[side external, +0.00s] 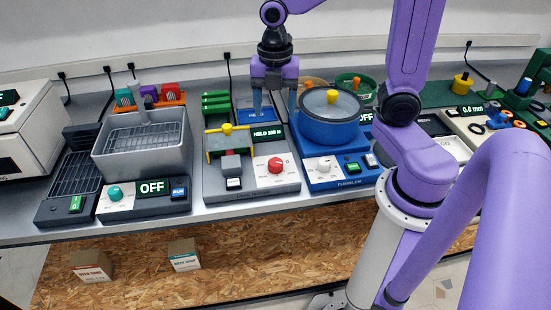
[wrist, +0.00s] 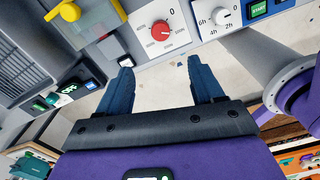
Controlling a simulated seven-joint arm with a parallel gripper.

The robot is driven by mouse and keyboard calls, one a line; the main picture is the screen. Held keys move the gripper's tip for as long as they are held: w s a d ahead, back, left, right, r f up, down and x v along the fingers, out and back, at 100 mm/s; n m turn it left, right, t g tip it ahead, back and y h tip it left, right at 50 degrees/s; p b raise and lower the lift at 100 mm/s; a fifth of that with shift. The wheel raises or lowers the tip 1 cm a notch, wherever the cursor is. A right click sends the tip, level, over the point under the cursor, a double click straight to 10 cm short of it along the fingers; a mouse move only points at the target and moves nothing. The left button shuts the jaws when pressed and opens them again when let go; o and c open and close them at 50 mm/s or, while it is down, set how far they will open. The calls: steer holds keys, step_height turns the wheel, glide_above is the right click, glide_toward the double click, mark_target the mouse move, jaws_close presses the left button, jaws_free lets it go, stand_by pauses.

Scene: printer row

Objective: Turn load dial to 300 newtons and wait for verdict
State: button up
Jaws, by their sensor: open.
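The red load dial (side external: 276,165) is on the white front panel of the grey load tester (side external: 246,194). It also shows in the wrist view (wrist: 160,33), with a 0 and newton marks around it; its exact pointer setting is too small to read surely. The tester's display (side external: 267,133) shows green text that looks like HELD 300 N. A yellow-topped clamp (side external: 228,130) stands at the tester's left. My gripper (side external: 274,104) is open and empty, above and behind the display, apart from the dial. In the wrist view my gripper (wrist: 160,70) has its fingers spread with nothing between them.
Right of the tester is a blue tumbler (side external: 330,125) with a white dial (side external: 323,165). Left is a grey wash tank (side external: 142,145) with a teal dial (side external: 115,192) and a display reading OFF. Two small boxes (side external: 184,254) (side external: 92,265) sit on the lower shelf.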

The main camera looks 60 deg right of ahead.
mark_target(276, 162)
step_height(276, 162, down, 16)
steer(key=shift+f, duration=0.25)
stand_by(0.4)
steer(key=c, duration=1.1)
